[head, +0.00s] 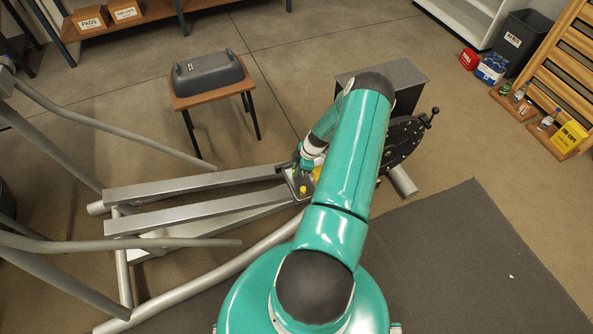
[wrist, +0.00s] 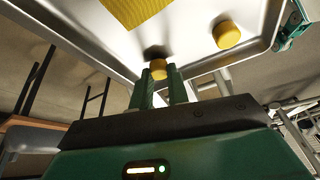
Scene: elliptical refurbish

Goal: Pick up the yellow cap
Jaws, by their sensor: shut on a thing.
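In the wrist view, a round yellow cap (wrist: 158,70) sits between the fingertips of my gripper (wrist: 161,84), which is shut on it. A second yellow cap (wrist: 227,35) stands on the pale metal tray (wrist: 195,62), to the right of the held one and apart from my gripper. In the head view, a yellow cap (head: 303,190) shows on the tray (head: 293,184). My gripper (head: 304,166) is at the tray there, partly hidden by my arm. I cannot tell whether the held cap touches the tray.
A ribbed yellow piece (wrist: 136,10) lies on the tray. Grey machine rails (head: 190,188) and curved tubes surround it. A small table (head: 205,102) bears a dark grey cover (head: 208,75). A dark flywheel (head: 405,140) stands to the right. Open floor lies at the right.

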